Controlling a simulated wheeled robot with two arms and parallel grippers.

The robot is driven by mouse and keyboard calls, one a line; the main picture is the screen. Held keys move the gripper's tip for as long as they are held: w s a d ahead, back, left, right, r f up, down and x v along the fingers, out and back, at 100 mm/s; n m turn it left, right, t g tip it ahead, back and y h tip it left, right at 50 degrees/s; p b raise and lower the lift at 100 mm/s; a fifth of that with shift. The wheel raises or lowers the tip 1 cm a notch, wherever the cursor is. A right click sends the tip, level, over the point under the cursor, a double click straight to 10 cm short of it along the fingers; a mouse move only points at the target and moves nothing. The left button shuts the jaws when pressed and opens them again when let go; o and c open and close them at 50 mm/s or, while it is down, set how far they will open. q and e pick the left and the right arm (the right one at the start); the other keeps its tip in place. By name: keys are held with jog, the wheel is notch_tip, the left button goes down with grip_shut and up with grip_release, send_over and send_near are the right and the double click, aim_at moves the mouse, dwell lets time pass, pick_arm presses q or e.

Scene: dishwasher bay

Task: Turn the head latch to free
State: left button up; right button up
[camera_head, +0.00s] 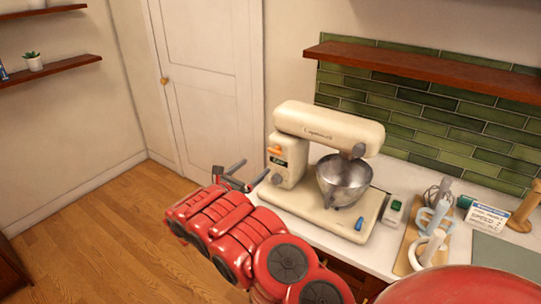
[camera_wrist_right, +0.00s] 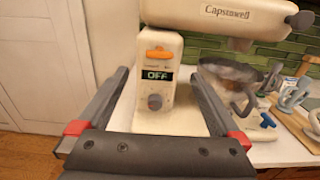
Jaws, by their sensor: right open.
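A cream stand mixer (camera_head: 330,122) stands on the white counter, with its head level over a steel bowl (camera_head: 345,183). The orange head latch (camera_head: 276,150) is on the side of its column, and it also shows in the right wrist view (camera_wrist_right: 160,53), lying roughly horizontal. Below it are a display reading OFF (camera_wrist_right: 159,74) and a round grey knob (camera_wrist_right: 155,102). My right gripper (camera_head: 253,168) is open and empty, just left of the column. In the wrist view its fingers (camera_wrist_right: 160,76) stand either side of the display, below the latch and apart from it. My left gripper is out of view.
A blue lever (camera_head: 359,224) is on the mixer base. To the right are a small box with a green button (camera_head: 395,206), a wooden board (camera_head: 412,238) with mixer attachments, and a card (camera_head: 487,215). A wooden shelf (camera_head: 430,66) hangs above. Open floor lies left.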

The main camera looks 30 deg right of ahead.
aim_at(273, 152)
jog(key=x, duration=0.9)
jog(key=shift+d+p, duration=0.2)
jog(key=shift+p, duration=0.2)
jog(key=shift+w+d+f, duration=0.1)
jog(key=shift+w+d, duration=0.05)
jog(key=shift+d, duration=0.15)
jog(key=shift+x, duration=0.8)
jog(key=c, duration=1.3)
